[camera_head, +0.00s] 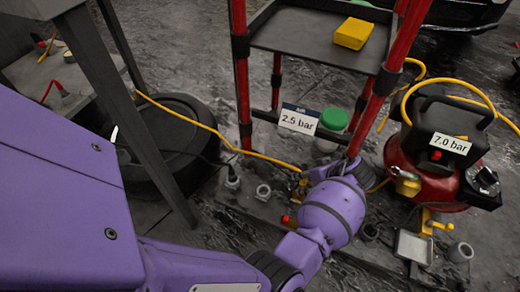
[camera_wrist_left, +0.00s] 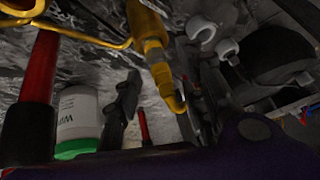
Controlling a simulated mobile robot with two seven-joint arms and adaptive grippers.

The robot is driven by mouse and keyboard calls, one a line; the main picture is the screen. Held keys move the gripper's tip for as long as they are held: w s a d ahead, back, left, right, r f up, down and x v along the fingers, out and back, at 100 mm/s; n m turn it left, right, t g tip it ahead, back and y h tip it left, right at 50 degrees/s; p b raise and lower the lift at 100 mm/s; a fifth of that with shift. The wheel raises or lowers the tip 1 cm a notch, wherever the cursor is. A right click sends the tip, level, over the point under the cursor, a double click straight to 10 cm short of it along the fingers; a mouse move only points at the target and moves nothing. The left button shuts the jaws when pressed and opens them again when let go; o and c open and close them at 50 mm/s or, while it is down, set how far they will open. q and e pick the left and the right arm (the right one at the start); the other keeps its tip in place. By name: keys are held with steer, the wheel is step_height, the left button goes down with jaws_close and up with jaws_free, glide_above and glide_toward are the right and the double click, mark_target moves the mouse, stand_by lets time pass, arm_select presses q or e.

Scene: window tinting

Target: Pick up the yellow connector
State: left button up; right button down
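The yellow connector (camera_wrist_left: 153,45) is a stubby yellow-brass fitting in the upper middle of the left wrist view, with a bent yellow piece below it. In the head view, yellow fitting parts (camera_head: 302,188) show at the end of a yellow hose, partly hidden by my purple left wrist. My left gripper (camera_wrist_left: 158,92) shows in the wrist view as two dark fingers standing apart, one on each side of the connector's lower end. It looks open; I cannot tell whether a finger touches the connector. In the head view my left wrist hides most of the gripper. My right gripper is not in view.
A red-legged cart (camera_head: 310,42) carries a yellow block (camera_head: 353,33). A green-lidded tub (camera_head: 333,120) and a "2.5 bar" sign (camera_head: 299,118) stand near it. A red compressor (camera_head: 410,158) marked "7.0 bar" is at right. A dark tyre (camera_head: 165,135) lies at left.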

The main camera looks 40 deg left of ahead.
arm_select(q)
steer(key=shift+x, duration=0.8)
steer(key=shift+w+a+f+b, duration=0.1)
steer(key=shift+w+f+b, duration=0.1)
steer(key=shift+b, duration=0.1)
steer(key=shift+r, duration=0.15)
steer(key=c, duration=0.5)
jaws_close()
steer(key=shift+s, duration=0.1)
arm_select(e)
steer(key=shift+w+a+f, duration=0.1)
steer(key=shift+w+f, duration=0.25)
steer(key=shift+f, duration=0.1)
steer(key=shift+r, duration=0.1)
